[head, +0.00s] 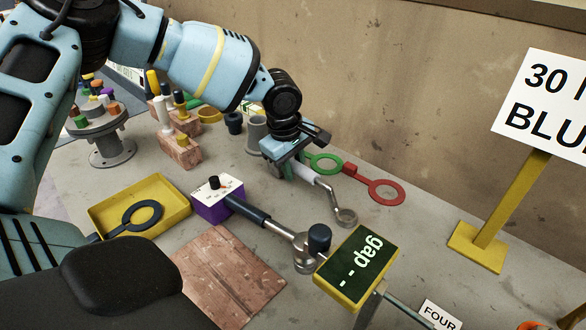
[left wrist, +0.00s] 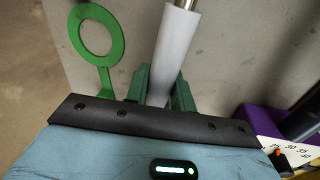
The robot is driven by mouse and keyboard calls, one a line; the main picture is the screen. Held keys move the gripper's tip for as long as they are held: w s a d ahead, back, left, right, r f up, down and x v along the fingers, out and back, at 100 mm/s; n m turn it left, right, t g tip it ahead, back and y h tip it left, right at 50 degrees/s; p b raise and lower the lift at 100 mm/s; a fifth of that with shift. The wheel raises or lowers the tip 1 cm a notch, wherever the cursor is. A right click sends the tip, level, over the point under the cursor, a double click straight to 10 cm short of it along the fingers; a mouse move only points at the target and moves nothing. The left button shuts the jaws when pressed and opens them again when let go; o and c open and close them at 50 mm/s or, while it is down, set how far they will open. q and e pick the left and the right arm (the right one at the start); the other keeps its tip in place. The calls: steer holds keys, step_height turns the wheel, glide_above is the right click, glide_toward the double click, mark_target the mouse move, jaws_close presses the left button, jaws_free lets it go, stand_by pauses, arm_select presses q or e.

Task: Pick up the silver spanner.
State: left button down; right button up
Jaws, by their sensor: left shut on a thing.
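The silver spanner has a pale grey handle (head: 303,171) and a metal ring end (head: 345,217) that points toward the lower right in the head view. My left gripper (head: 288,165) is shut on the handle near its upper-left end. In the left wrist view the handle (left wrist: 177,45) stands between the two green fingers (left wrist: 158,92), with bare metal at the top edge. I cannot tell whether the spanner touches the table or hangs just above it. My right gripper is not in view.
A green ring tag (head: 325,162) and a red one (head: 384,192) lie behind the spanner. A dark-handled tool (head: 248,210) and the gap display (head: 355,266) stand in front. A yellow tray (head: 172,183) is at left, a signpost (head: 510,200) at right. Bare table lies between spanner and signpost.

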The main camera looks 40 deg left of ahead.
arm_select(q)
steer(key=shift+r, duration=0.3)
step_height(320, 180, up, 8)
steer(key=shift+r, duration=0.75)
stand_by(0.7)
